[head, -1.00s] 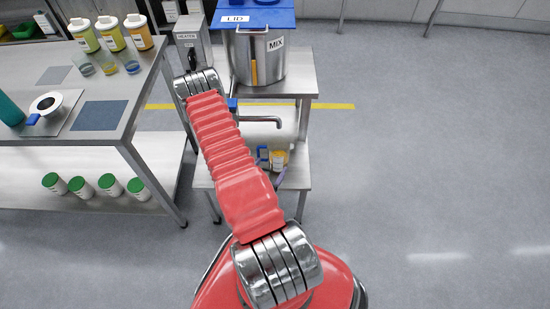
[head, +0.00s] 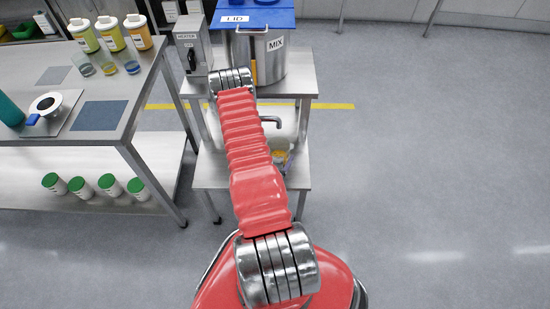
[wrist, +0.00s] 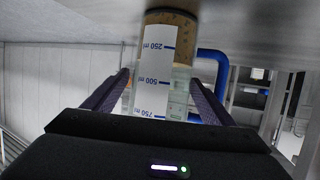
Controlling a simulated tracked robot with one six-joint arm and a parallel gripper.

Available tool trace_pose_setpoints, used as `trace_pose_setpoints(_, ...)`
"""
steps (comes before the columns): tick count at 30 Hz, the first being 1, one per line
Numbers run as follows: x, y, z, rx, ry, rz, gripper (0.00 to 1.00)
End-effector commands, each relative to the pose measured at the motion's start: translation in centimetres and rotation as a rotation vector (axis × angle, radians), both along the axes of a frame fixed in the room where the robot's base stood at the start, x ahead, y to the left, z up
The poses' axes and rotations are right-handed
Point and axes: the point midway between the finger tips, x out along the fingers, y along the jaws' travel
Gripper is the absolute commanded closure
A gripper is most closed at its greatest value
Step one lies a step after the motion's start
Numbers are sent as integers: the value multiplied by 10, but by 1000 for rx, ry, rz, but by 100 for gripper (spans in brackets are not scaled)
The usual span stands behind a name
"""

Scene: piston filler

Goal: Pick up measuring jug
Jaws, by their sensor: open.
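The measuring jug (wrist: 182,75) is clear, with a white scale strip marked 250, 500 and 750 ml, a blue handle (wrist: 222,68) on the right and brownish contents near its base. It appears upside down in the wrist view, its base against a pale surface. My gripper (wrist: 160,82) is open, with one dark finger on each side of the jug; I cannot tell whether they touch it. In the head view the jug (head: 281,158) shows only partly beside my red arm on the cart's lower shelf, and my gripper is hidden.
The cart (head: 298,180) carries a steel MIX pot (head: 272,60) with a blue lid (head: 255,17) above, and a grey heater box (head: 191,45) stands beside it. A metal spout (head: 271,121) is above the jug. A bench (head: 60,125) stands left. The floor at right is clear.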

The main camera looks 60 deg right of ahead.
Motion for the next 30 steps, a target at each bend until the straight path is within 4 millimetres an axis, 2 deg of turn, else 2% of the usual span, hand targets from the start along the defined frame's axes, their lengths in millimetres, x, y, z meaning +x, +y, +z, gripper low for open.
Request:
trace_pose_setpoints(8,0,-5,-2,-1,-1,-1,22)
trace_pose_setpoints(19,4,-45,-19,-1,-1,-1,22)
trace_pose_setpoints(30,5,-47,-20,0,0,0,22)
